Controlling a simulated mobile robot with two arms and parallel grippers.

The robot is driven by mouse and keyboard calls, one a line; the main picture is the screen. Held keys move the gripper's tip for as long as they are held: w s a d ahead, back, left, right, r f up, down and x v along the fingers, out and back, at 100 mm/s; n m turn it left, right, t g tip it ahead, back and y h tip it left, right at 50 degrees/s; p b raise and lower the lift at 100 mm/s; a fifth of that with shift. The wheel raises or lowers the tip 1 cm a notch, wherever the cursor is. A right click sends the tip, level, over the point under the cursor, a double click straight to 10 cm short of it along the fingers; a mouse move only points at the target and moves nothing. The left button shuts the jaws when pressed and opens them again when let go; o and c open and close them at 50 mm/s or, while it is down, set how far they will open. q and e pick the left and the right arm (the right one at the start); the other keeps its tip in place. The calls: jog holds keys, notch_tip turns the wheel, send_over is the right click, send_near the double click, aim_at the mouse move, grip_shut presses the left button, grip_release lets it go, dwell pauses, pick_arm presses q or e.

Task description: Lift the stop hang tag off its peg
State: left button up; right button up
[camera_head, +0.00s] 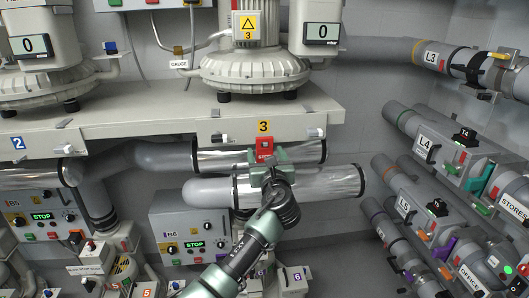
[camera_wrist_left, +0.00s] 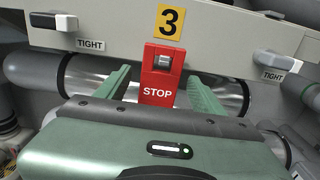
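The red stop hang tag (camera_head: 265,148) hangs on the front edge of the shelf below the yellow number 3 label. In the left wrist view the tag (camera_wrist_left: 158,92) reads STOP, and a grey peg (camera_wrist_left: 162,61) shows in its upper part. My left gripper (camera_head: 268,160) is just in front of the tag. In the left wrist view my left gripper (camera_wrist_left: 157,77) is open, with one green finger on each side of the tag and a gap at both sides. The tag's lower edge is hidden behind the gripper body. My right gripper is not in view.
Metallic pipes (camera_head: 325,181) run behind and below the gripper. A control box (camera_head: 190,225) stands below left. Labelled pipes (camera_head: 440,165) line the right wall.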

pick_arm(q)
jog(key=c, duration=1.2)
jog(key=shift+r, duration=0.25)
jog(key=shift+s, duration=0.25)
jog(key=s, duration=0.5)
jog(key=s+d+b, duration=0.1)
jog(key=s, duration=0.5)
jog(key=s+d, duration=0.1)
jog(key=s, duration=0.4)
jog(key=shift+s+d+f, duration=0.1)
jog(key=shift+s+d, duration=0.1)
jog(key=shift+d, duration=0.05)
grip_shut()
jog(key=shift+s, duration=0.5)
